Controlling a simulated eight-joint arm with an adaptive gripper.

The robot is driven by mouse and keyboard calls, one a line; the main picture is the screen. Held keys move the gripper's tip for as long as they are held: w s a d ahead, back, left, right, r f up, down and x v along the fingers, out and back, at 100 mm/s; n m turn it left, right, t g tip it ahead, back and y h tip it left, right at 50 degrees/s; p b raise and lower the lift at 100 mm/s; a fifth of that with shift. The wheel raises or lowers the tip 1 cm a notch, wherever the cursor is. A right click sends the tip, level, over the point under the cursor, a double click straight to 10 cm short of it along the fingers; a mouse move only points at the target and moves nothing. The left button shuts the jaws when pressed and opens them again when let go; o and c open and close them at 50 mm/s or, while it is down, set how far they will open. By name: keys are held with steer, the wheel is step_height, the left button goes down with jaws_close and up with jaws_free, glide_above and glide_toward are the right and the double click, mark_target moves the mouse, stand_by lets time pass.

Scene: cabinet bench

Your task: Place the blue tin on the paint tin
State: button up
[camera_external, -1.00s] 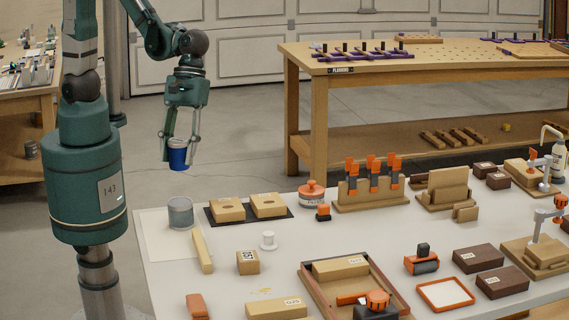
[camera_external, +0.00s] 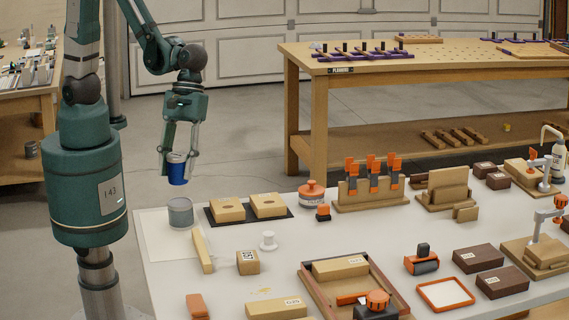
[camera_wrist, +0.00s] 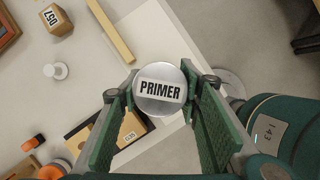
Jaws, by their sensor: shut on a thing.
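My gripper (camera_external: 178,158) is shut on the blue tin (camera_external: 177,174), which has a pale upper rim and hangs about upright. In the wrist view, a round grey lid marked PRIMER (camera_wrist: 160,90) sits between my fingertips (camera_wrist: 163,88); it appears to be the top of the held tin. The paint tin (camera_external: 180,213) is a plain grey can upright on a pale sheet at the table's left corner. The blue tin is over it, with a small gap between them in the external view. In the wrist view the paint tin appears hidden under the held tin.
Two wooden blocks on a black mat (camera_external: 247,219) stand right of the paint tin. A wooden strip (camera_external: 202,250) lies in front of it, near a white spool (camera_external: 268,241) and a labelled block (camera_external: 248,262). The pale sheet (camera_external: 160,244) is otherwise bare.

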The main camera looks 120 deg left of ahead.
steer(key=shift+f, duration=0.8)
steer(key=shift+f, duration=0.1)
steer(key=shift+f+b, duration=0.6)
steer(key=shift+f, duration=1.4)
steer(key=shift+f, duration=0.1)
steer(key=o, duration=1)
steer(key=shift+r, duration=0.2)
steer(key=shift+p+v, duration=1.2)
steer(key=shift+v, duration=4.75)
steer(key=shift+s, duration=0.1)
